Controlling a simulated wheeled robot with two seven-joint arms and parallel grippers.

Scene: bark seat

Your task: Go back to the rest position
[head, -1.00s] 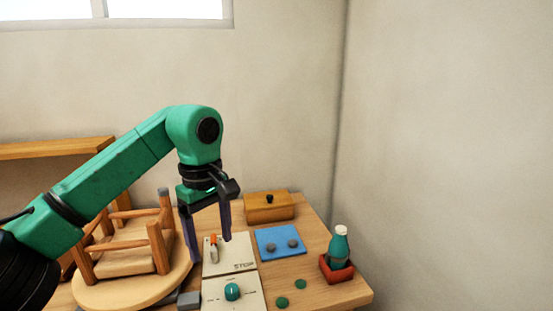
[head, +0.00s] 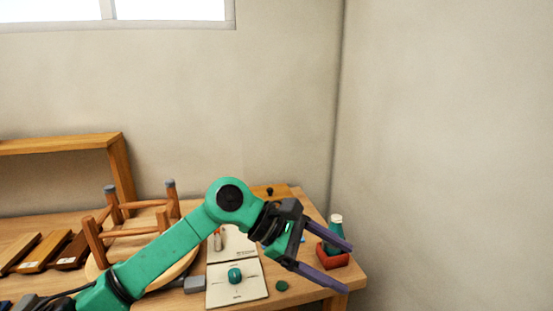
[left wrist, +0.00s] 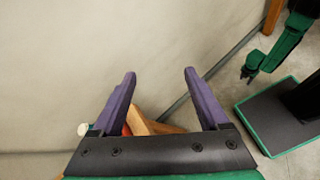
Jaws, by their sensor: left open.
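My left gripper (head: 350,267) is open and empty. My right gripper is not in the head view; a green arm with a dark end (left wrist: 250,72) shows at the right of the left wrist view.
A panel with a green knob (head: 235,276) lies at the middle. A green bottle (head: 336,222) stands in a red holder (head: 333,260) close beside the gripper. Dark and light wood pieces (head: 44,251) lie at left.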

